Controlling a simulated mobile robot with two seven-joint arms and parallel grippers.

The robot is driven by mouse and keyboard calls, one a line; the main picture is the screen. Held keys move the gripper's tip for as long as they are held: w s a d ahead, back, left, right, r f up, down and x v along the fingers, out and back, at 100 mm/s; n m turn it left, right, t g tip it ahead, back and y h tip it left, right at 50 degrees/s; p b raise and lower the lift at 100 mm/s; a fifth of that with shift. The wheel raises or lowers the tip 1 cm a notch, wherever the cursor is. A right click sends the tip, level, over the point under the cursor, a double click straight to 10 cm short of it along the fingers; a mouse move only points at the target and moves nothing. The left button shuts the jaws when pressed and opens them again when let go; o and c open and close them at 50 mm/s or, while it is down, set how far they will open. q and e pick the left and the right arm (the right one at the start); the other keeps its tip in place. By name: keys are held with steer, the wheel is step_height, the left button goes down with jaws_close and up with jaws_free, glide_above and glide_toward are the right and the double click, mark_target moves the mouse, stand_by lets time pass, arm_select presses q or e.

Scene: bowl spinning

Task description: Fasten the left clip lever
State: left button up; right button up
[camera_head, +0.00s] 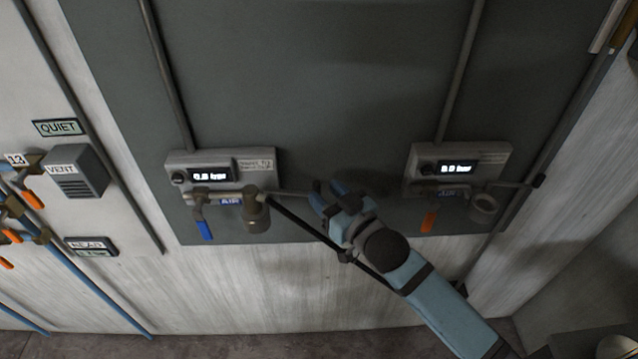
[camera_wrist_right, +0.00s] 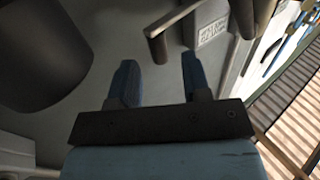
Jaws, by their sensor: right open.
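The left clip lever (camera_head: 290,192) is a thin grey bar. It sticks out to the right from the left wall unit (camera_head: 222,160), beside the brown-grey bowl (camera_head: 256,215). My right gripper (camera_head: 327,192) is open near the lever's free end. In the right wrist view a grey lever with a bent, dark end (camera_wrist_right: 156,45) shows just beyond the open fingers (camera_wrist_right: 160,66), and nothing is between them. I cannot tell whether a finger touches the lever. My left gripper is not in view.
A blue handle (camera_head: 205,229) hangs left of the bowl. A similar right unit (camera_head: 458,160) has an orange handle (camera_head: 429,222). The grey panel (camera_head: 320,90) above is clear.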

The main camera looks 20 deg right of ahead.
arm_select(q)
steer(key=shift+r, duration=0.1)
arm_select(e)
steer(key=shift+x, duration=1.4)
steer(key=shift+c, duration=0.4)
jaws_close()
